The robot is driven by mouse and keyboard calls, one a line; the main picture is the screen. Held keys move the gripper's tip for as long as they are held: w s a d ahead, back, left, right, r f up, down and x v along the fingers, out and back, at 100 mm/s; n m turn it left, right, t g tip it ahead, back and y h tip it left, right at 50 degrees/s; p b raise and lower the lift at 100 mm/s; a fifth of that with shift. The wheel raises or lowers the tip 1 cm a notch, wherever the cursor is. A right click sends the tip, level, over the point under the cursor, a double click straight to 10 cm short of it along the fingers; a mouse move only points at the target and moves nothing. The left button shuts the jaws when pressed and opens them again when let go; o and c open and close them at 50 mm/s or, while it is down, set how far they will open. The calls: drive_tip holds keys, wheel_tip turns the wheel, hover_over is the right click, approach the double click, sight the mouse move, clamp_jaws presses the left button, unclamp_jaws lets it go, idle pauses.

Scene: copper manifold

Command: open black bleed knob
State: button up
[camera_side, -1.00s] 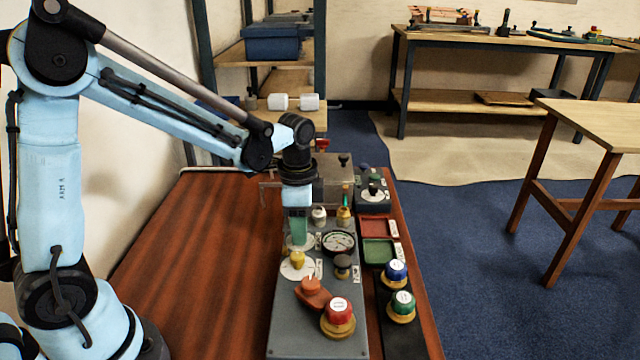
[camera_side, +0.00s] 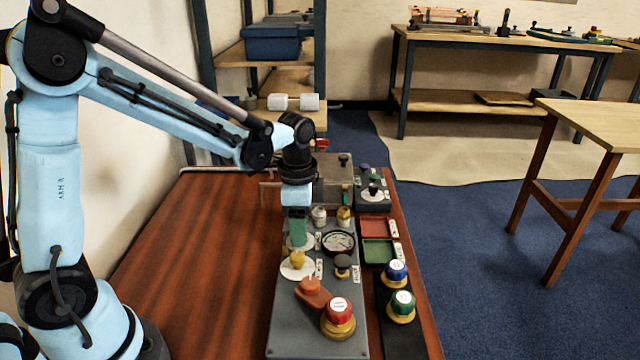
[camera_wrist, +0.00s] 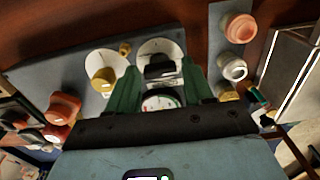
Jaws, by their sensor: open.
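A black knob (camera_wrist: 160,68) on a white dial (camera_wrist: 165,47) sits between my jaws in the wrist view. My gripper (camera_wrist: 165,84) has green fingers, open, one on each side of this knob. I cannot tell whether either finger touches it. In the side view my gripper (camera_side: 298,240) points down over the grey manifold panel (camera_side: 290,325), and its fingers hide that knob. Another black knob (camera_side: 343,261) stands apart, to the right and nearer the camera. The labels are too small to read.
A yellow knob (camera_side: 297,259) on its own white dial stands just in front of my gripper. A pressure gauge (camera_side: 338,242) is to its right. Orange (camera_side: 311,290) and red (camera_side: 339,311) knobs stand nearer the camera. The table's left side is clear.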

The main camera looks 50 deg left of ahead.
wheel_tip(320, 180, up, 12)
idle(0.6)
drive_tip(key=s+f+n+t, duration=0.3)
drive_tip(key=s+n+t, duration=0.4)
drive_tip(key=s+n, duration=0.1)
drive_tip(key=shift+s+d+f+n, duration=0.3)
drive_tip(key=shift+d+f+n, duration=0.05)
drive_tip(key=shift+n, duration=0.25)
idle(0.8)
